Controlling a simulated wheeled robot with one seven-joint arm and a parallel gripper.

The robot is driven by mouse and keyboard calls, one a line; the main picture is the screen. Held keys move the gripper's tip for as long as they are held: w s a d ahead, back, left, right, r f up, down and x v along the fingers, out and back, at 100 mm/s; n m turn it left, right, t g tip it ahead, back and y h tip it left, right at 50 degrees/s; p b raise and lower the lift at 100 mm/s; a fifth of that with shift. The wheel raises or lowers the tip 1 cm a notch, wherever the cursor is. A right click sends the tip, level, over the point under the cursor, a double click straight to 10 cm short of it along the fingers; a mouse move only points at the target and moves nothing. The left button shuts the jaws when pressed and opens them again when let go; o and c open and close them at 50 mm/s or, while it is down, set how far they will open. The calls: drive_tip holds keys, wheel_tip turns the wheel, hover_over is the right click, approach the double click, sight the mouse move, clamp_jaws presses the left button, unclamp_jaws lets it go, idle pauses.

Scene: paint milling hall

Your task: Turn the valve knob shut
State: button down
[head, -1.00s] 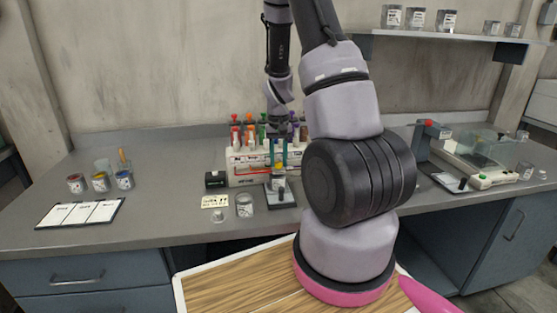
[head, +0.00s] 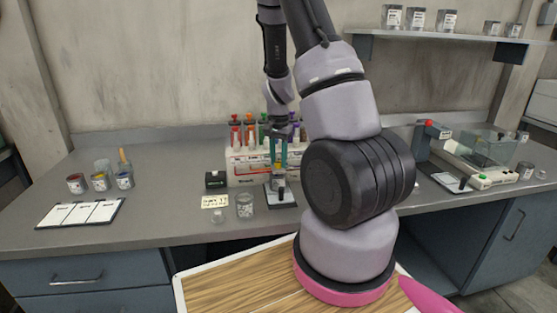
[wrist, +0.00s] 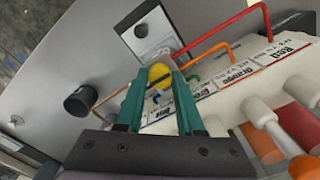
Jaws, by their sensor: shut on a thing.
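The dispenser (head: 240,171) is a pale machine on the bench with coloured canisters along its top. In the wrist view its panel (wrist: 215,85) carries colour labels and bent coloured spouts. A round yellow valve knob (wrist: 159,73) sits between the tips of my teal fingers. My gripper (wrist: 160,82) is shut on this knob from above; it also shows in the head view (head: 278,165), at the front of the dispenser. The fingers hide part of the knob. I cannot tell how far it is turned.
A small stand with a grey plate (wrist: 146,33) is just beyond the fingertips. A black knob (wrist: 80,101) is at left in the wrist view. A glass jar (head: 245,205) stands in front of the dispenser. Paint pots (head: 99,181) and a clipboard (head: 80,213) lie further left.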

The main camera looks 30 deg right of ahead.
idle(0.3)
drive_tip(key=c, duration=0.5)
unclamp_jaws()
wheel_tip(320, 180, up, 11)
drive_tip(key=shift+f, duration=0.1)
wheel_tip(320, 180, up, 9)
drive_tip(key=n+t+y, duration=0.1)
drive_tip(key=t, duration=0.1)
hover_over(278, 163)
drive_tip(key=s+a, duration=0.3)
drive_tip(key=a, duration=0.1)
drive_tip(key=s+a+r+n+t, duration=0.1)
drive_tip(key=s+a+r+n, duration=0.1)
drive_tip(key=s+a+r, duration=0.1)
drive_tip(key=s+a+r+n+t, duration=0.2)
drive_tip(key=s+a+r, duration=0.1)
drive_tip(key=s+r, duration=0.3)
drive_tip(key=s+a+r+n+t+y, duration=0.1)
drive_tip(key=s+a+r+t, duration=0.1)
drive_tip(key=s+r, duration=0.2)
drive_tip(key=shift+s+a+r+n, duration=0.2)
drive_tip(key=shift+s, duration=0.65)
drive_tip(key=shift+s+a+r+n, duration=0.15)
drive_tip(key=shift+s+a+n, duration=0.05)
drive_tip(key=shift+s, duration=0.65)
